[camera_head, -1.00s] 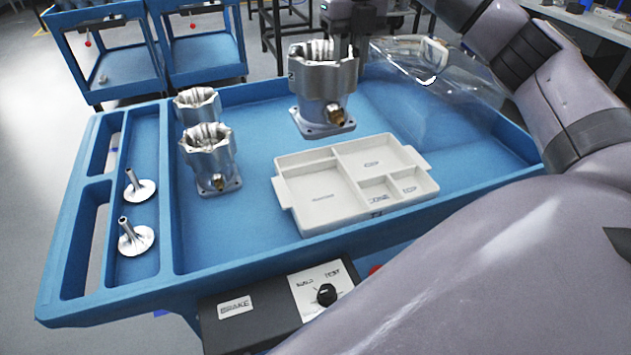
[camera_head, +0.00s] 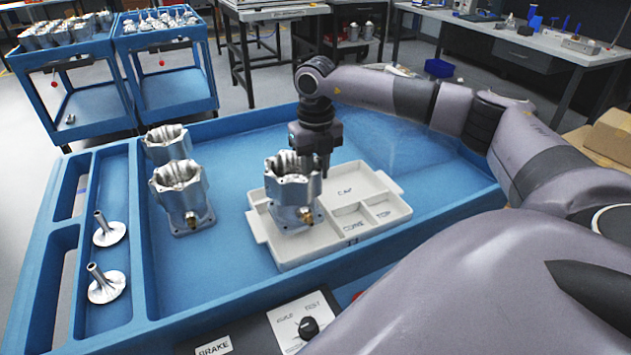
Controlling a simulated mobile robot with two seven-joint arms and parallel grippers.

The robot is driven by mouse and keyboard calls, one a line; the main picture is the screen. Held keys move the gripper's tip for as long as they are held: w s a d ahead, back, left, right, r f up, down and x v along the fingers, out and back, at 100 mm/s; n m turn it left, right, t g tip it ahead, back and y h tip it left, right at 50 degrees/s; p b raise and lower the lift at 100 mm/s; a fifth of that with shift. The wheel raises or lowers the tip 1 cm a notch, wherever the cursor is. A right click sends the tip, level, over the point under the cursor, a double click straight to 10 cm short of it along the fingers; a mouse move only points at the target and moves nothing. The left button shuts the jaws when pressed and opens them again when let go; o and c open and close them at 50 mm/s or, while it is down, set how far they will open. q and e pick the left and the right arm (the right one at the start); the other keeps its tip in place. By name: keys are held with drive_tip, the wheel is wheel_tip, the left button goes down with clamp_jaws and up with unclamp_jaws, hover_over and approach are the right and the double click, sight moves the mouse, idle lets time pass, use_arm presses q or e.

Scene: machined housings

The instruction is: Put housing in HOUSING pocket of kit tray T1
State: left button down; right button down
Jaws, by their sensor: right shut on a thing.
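The silver housing (camera_head: 293,186) is upright at the large left compartment of the white kit tray T1 (camera_head: 364,242). Its base overlaps that compartment and hides its label. I cannot tell whether the base touches the compartment floor. My right gripper (camera_head: 318,168) is at the housing's far side, pointing down, shut on its upper rim; the fingertips are partly hidden behind the housing. My left gripper is not in view.
Two more housings (camera_head: 182,192) (camera_head: 167,146) stand on the blue table to the left of the tray. Two metal discs with stems (camera_head: 108,232) (camera_head: 104,285) lie in the left side section. A clear sheet-like area (camera_head: 415,150) is behind the tray.

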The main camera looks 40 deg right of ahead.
drive_tip(key=shift+f, duration=1.85)
drive_tip(key=c, duration=0.9)
unclamp_jaws()
drive_tip(key=shift+c, duration=0.2)
wheel_tip(320, 180, up, 12)
drive_tip(key=shift+r, duration=0.1)
drive_tip(key=shift+s, duration=0.1)
